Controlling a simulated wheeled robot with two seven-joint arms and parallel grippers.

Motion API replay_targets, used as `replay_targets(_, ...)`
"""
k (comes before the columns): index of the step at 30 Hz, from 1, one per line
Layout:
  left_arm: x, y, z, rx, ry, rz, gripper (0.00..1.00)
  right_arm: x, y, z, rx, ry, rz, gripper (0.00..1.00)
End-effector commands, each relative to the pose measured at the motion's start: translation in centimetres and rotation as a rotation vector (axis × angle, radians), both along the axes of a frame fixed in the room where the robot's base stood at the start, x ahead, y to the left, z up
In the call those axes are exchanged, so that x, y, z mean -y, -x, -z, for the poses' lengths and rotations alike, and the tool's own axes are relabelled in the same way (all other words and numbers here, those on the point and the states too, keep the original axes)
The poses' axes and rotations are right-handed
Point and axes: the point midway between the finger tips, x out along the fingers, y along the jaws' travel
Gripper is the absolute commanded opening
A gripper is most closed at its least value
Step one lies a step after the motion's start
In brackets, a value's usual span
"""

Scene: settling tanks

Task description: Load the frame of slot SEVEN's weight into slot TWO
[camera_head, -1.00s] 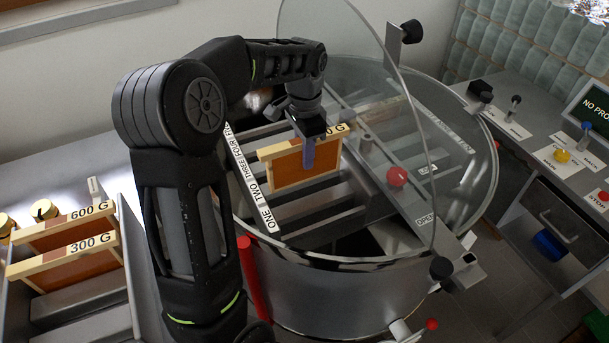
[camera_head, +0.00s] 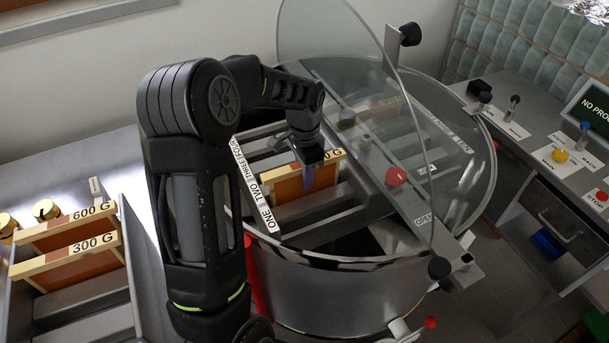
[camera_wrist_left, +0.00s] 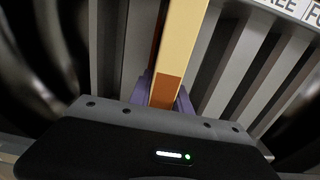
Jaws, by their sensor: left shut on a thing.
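My left gripper (camera_head: 308,178) is shut on a wooden frame (camera_head: 287,187) with an orange panel, over the left half of the round metal drum (camera_head: 340,285). The frame's weight label is mostly covered by the gripper; only "0 G" shows. The frame's lower part is hidden among the grey slot dividers. Its left end is beside the slot strip (camera_head: 254,187), close to the word TWO; I cannot tell whether it is seated. In the left wrist view, the frame's pale top bar (camera_wrist_left: 184,45) runs between the purple fingers. My right gripper is not in view.
A tilted clear lid (camera_head: 350,60) stands over the drum, beside a crossbar with a red knob (camera_head: 396,176). At left, a metal rack (camera_head: 80,318) holds frames marked 600 G (camera_head: 65,228) and 300 G (camera_head: 66,257). A control bench (camera_head: 550,150) stands at right.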

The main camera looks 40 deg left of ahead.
Motion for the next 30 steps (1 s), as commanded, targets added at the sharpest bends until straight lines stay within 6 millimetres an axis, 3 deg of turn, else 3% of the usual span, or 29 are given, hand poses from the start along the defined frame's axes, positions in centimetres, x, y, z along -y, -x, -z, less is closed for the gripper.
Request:
replay_targets(27,0.0,-0.1,1.5,0.005,-0.001,0.000,0.00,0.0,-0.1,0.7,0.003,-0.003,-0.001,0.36)
replay_targets(28,0.0,0.0,1.6,0.002,0.000,0.000,0.24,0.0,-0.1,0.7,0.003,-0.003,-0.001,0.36)
replay_targets(30,0.0,0.0,1.6,0.002,0.000,0.000,0.30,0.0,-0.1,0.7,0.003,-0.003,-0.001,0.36)
